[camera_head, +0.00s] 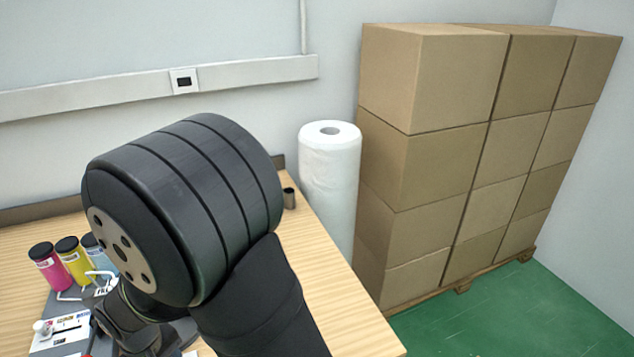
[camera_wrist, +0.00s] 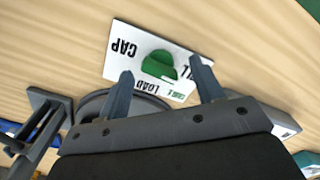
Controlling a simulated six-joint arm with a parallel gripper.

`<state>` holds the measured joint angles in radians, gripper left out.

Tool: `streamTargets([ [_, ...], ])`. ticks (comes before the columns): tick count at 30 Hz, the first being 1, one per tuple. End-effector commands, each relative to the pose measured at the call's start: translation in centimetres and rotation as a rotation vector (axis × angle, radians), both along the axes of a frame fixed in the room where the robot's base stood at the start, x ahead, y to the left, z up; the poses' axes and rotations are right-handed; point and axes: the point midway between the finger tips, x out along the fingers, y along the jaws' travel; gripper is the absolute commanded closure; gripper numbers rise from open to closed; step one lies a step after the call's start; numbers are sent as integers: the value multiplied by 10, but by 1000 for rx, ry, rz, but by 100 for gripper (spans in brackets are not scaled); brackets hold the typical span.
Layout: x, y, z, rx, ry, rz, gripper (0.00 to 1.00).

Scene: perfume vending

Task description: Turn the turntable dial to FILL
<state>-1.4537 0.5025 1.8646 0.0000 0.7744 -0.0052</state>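In the wrist view, a green dial (camera_wrist: 158,66) sits on a white plate (camera_wrist: 128,64). The plate reads CAP at the left, LOAD below the dial, and a label ending in LL at the right, partly hidden by a finger. I cannot tell for sure which label the dial marks. My gripper (camera_wrist: 161,68) is open, with one finger on each side of the dial. The fingers look apart from the knob; whether either touches it is unclear. In the head view my arm hides the dial.
In the head view, pink (camera_head: 48,266), yellow (camera_head: 73,260) and blue (camera_head: 91,245) bottles stand at the left. A white paper roll (camera_head: 329,185) stands behind the wooden table (camera_head: 345,318). Stacked cardboard boxes (camera_head: 430,80) fill the right. In the wrist view, a dark round part (camera_wrist: 92,104) lies beside the plate.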

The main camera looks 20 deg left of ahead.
Motion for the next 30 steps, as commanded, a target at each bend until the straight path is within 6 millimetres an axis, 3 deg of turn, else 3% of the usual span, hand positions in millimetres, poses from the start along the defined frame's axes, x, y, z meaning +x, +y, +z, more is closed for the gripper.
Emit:
streamTargets([
  [7,1,1,1,-2,1,-7,38],
  [11,7,9,14,-24,18,-89,38],
  [14,17,20,34,-65,46,-215,38],
  [24,52,44,135,-286,173,-696,38],
  [30,57,45,160,-348,197,-787,38],
])
